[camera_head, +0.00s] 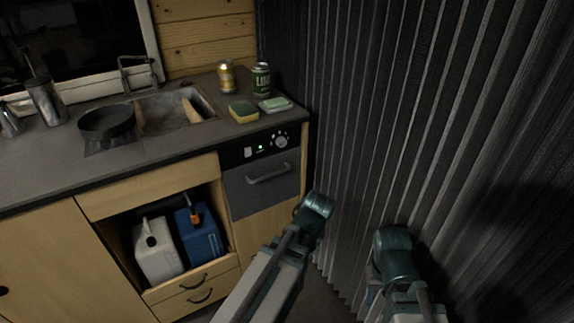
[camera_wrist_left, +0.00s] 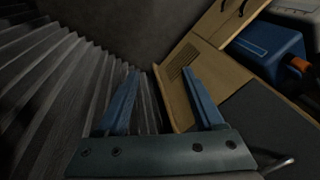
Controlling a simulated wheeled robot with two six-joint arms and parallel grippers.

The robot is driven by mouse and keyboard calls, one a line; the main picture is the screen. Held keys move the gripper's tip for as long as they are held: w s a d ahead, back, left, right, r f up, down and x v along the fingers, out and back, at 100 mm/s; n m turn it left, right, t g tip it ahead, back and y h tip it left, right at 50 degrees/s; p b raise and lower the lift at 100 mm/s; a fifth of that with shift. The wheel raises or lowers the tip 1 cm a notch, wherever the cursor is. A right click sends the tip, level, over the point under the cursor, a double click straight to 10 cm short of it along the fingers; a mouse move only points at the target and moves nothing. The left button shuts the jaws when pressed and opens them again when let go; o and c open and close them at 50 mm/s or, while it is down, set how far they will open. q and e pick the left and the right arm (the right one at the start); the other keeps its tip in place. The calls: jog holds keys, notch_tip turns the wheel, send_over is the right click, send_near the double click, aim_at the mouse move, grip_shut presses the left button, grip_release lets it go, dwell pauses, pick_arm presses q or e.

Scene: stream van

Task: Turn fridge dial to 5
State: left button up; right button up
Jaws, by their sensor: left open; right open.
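The fridge (camera_head: 262,185) has a dark door with a bar handle and stands at the right end of the counter. Its light round dial (camera_head: 281,142) is on the black control strip above the door, beside a small green light. The dial's number cannot be read. My left gripper (camera_wrist_left: 161,78) is open and empty in the left wrist view, with the pleated curtain and wood panel beyond its fingers. The fridge door also shows there (camera_wrist_left: 265,125). My right gripper (camera_head: 392,258) is in front of the curtain, away from the dial; its fingers are hard to make out.
The dark pleated curtain (camera_head: 365,120) closes off the right side, near both arms. A sponge (camera_head: 243,111), a soap dish (camera_head: 275,104) and two cans (camera_head: 226,77) (camera_head: 261,79) stand on the counter above the fridge. A white jug (camera_head: 158,252) and blue jug (camera_head: 203,240) sit in the open cabinet.

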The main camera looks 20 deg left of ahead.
pick_arm(q)
jog(key=w+a+r+n+t+y+b, duration=0.2)
jog(key=w+a+r+n+t+y, duration=0.1)
jog(key=w+a+n+y, duration=0.35)
jog(key=w+d+r+n+t+y, duration=0.2)
jog(key=w+r+t, duration=0.1)
jog(key=r, duration=0.4)
jog(key=w+d+r+n+t+y, duration=0.2)
jog(key=w+r+n+t+y, duration=0.1)
jog(key=r, duration=0.5)
jog(key=shift+w+t, duration=0.3)
jog(key=shift+w, duration=0.2)
pick_arm(e)
notch_tip(320, 180, down, 4)
jog(key=shift+r, duration=0.2)
pick_arm(q)
jog(key=shift+y, duration=0.25)
pick_arm(e)
jog(key=shift+a, duration=0.1)
